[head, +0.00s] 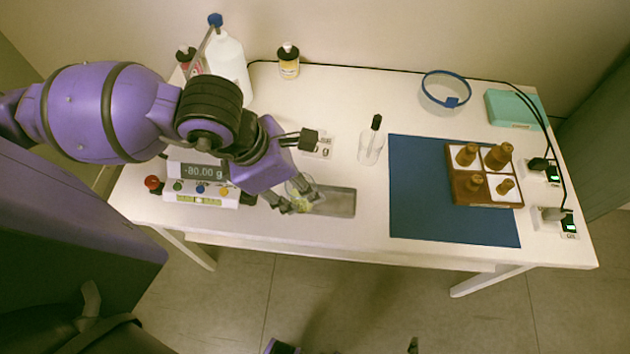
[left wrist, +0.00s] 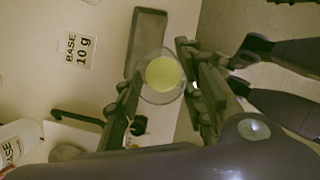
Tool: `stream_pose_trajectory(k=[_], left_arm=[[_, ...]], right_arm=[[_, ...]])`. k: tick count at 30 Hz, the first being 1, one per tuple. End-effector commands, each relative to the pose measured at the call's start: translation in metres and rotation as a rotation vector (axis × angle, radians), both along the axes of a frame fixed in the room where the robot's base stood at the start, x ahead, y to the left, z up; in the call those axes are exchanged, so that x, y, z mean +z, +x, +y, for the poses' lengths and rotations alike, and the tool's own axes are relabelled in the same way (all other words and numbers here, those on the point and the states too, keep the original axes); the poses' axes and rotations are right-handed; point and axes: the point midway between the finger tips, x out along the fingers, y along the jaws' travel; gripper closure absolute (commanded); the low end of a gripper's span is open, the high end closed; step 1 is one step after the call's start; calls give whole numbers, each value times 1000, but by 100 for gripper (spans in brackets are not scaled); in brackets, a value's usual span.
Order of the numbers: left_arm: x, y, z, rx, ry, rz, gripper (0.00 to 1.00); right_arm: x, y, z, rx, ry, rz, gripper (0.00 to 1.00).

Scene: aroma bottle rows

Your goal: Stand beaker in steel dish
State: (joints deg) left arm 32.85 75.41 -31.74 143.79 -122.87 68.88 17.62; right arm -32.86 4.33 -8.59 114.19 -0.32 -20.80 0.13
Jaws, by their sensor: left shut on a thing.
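The clear beaker (head: 293,188) holds pale yellow contents and is between the fingers of my left gripper (head: 301,199). My left gripper is shut on it. In the left wrist view the beaker (left wrist: 162,76) shows its round mouth, with a finger on either side. The grey steel dish (head: 338,202) is a shallow rectangle on the table, just right of the beaker. In the left wrist view the beaker overlaps the near end of the dish (left wrist: 149,24). The height of the beaker above the dish is hard to tell. My right gripper is not seen.
A scale (head: 200,185) reading -80.00 g stands left. A stoppered clear bottle (head: 371,142) stands behind the dish. A blue mat (head: 420,205) with a wooden tray (head: 487,202) of brown bottles lies right. A white jug (head: 229,60) and dropper bottle (head: 288,62) stand at the back.

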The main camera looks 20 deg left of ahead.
Motion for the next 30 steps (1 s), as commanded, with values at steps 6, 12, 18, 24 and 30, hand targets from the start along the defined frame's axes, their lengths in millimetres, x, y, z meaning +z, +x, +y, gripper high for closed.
stream_pose_trajectory(k=[6, 12, 18, 24, 30], left_arm=[[-37, 35, 1, 3, -2, 0, 91], [-52, 48, 2, 1, -1, -3, 91], [-71, 53, 2, 2, 0, 1, 91], [-90, 53, 2, -1, -1, -2, 91], [-90, 53, 2, 0, 0, -3, 91]], right_arm=[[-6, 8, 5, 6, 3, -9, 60], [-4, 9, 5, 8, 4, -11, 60], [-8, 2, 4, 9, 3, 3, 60], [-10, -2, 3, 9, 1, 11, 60], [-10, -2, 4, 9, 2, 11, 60]])
